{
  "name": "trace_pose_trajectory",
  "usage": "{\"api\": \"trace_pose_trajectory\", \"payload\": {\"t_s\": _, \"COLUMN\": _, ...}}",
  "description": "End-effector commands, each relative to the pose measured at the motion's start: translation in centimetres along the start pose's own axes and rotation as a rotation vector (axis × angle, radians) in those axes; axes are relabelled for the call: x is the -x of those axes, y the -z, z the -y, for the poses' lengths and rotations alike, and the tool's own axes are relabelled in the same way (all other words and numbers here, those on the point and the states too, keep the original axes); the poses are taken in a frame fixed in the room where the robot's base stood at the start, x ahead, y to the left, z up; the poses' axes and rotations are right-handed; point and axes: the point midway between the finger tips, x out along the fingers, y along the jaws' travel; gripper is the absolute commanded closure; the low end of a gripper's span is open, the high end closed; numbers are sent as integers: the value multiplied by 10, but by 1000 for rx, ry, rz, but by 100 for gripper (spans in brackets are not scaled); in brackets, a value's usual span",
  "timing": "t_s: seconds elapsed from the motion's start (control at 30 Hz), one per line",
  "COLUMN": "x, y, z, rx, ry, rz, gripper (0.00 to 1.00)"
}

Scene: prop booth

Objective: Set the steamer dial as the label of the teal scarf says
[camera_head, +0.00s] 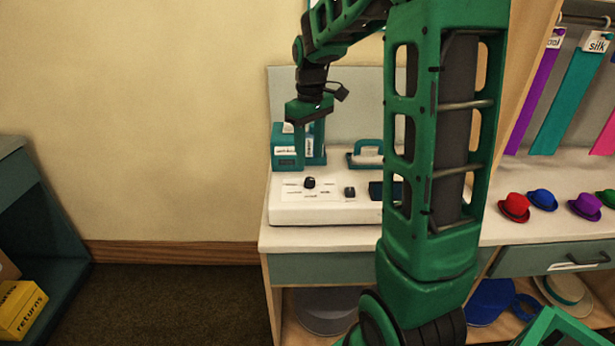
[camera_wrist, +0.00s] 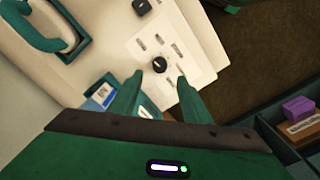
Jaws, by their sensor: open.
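The teal scarf (camera_head: 568,95) hangs from a rail at the upper right of the head view, and its white label (camera_head: 597,43) reads "silk". The steamer (camera_head: 330,211) is a white box on the counter. Its black dial (camera_head: 309,183) sits on a pale plate with small marks around it, too small to read. The dial also shows in the wrist view (camera_wrist: 160,64), just beyond and between my fingertips. My gripper (camera_wrist: 159,79) is open and empty, pointing down above the dial; it does not visibly touch it.
A second black knob (camera_head: 349,192) is right of the dial. A teal-handled steam head (camera_head: 366,154) rests behind. A teal box (camera_head: 285,155) stands behind my gripper. Purple (camera_head: 533,95) and pink scarves hang beside the teal one. Small coloured hats (camera_head: 514,207) stand on the right counter.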

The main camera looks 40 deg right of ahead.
Motion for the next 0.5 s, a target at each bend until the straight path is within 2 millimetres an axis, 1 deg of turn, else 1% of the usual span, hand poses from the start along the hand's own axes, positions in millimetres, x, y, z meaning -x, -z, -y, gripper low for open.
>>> {"api": "trace_pose_trajectory", "payload": {"t_s": 0.03, "x": -11, "y": -1, "z": -1, "rx": -2, "ry": 2, "rz": 4, "gripper": 56}}
{"api": "trace_pose_trajectory", "payload": {"t_s": 0.2, "x": -41, "y": -2, "z": -1, "rx": -2, "ry": 2, "rz": 4, "gripper": 56}}
{"api": "trace_pose_trajectory", "payload": {"t_s": 0.4, "x": -68, "y": -1, "z": -1, "rx": -3, "ry": 1, "rz": 2, "gripper": 56}}
{"api": "trace_pose_trajectory", "payload": {"t_s": 0.5, "x": -75, "y": -1, "z": -1, "rx": -3, "ry": 0, "rz": 1, "gripper": 56}}
